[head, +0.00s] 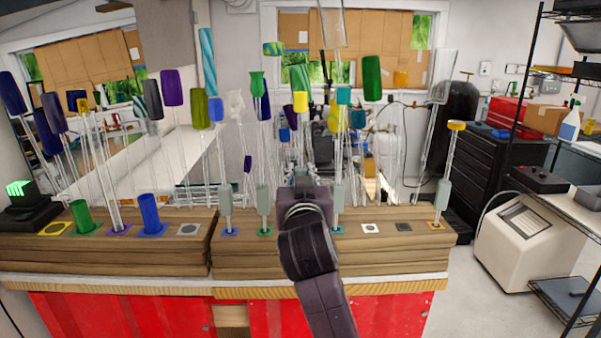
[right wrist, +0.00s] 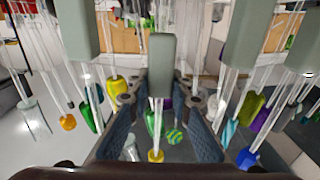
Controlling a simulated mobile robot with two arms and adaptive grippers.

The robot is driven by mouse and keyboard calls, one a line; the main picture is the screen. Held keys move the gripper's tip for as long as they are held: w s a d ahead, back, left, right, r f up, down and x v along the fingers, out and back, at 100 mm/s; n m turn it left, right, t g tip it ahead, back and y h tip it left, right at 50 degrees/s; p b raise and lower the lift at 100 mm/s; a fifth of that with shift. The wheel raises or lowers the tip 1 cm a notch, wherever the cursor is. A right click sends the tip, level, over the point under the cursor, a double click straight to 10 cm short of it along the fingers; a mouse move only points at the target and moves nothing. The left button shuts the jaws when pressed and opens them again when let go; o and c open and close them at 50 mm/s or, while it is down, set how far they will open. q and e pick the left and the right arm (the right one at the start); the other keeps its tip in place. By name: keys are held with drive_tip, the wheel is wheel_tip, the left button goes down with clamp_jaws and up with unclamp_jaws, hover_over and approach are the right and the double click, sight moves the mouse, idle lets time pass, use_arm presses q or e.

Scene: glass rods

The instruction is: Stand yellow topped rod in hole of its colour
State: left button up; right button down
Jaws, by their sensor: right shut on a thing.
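The yellow topped rod, its yellow top (head: 300,101) up and the clear shaft below, stands above my right gripper (head: 305,190) in the head view. In the right wrist view its grey-green grip block (right wrist: 161,60) is between the two fingers of my right gripper (right wrist: 160,88), which are shut on it; its yellow top (right wrist: 156,156) shows at the bottom. The rod's lower end is hidden behind my gripper and wrist. A yellow square with a round hole (head: 54,229) lies at the far left of the wooden stand, empty. My left gripper is not in view.
The left wooden block (head: 110,255) also bears a green tube (head: 82,216) and blue tube (head: 150,210) near the yellow square. Rods with grey-green grips stand in the right block (head: 390,250), including one with a yellow-orange top (head: 456,125). Many tall rods crowd behind.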

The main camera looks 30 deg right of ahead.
drive_tip(key=shift+f+b, duration=1.35)
drive_tip(key=shift+f, duration=0.65)
drive_tip(key=c, duration=1.7)
unclamp_jaws()
